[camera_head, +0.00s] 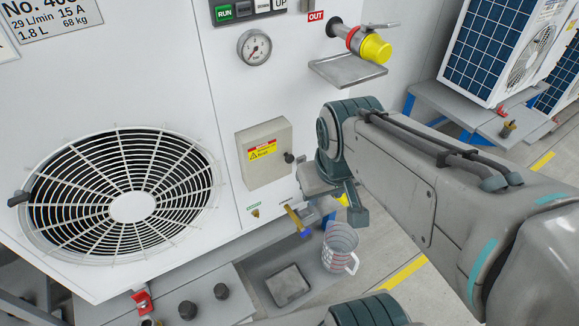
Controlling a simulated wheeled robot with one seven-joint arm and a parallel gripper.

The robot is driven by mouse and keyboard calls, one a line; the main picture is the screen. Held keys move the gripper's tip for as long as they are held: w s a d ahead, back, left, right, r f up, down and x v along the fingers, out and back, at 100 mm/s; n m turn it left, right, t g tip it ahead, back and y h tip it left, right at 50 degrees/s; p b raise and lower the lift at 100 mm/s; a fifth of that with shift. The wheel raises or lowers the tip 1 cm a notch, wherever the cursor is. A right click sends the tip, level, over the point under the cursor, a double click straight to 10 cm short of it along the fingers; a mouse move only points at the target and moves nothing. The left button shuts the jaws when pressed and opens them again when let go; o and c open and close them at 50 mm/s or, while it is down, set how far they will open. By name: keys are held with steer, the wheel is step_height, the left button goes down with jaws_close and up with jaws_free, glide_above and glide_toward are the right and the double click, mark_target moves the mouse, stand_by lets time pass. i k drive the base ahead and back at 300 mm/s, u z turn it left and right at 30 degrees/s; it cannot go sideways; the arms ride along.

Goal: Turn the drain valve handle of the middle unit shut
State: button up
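The unit in front of me is a white cabinet (222,75) with a large fan grille. A brass-coloured lever (293,217), which looks like the drain valve handle, sticks out low on its front at the right. The lever slants down to the right. My gripper (338,203) is just right of the lever, at the cabinet's lower right corner. My arm comes in from the right. A small yellow part shows beside the gripper. I cannot tell whether the fingers touch anything or how far apart they are. A clear jug (340,246) with red markings stands below.
A grey box (265,153) with a yellow label is above the lever. A pressure gauge (254,47), a yellow-capped outlet (372,46) and a small shelf (347,70) are higher up. A grey tray (262,265) lies below. Other units (497,45) stand at upper right.

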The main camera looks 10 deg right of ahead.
mark_target(305, 232)
steer(key=z, duration=1.95)
steer(key=k, duration=0.6)
steer(key=u, duration=1.35)
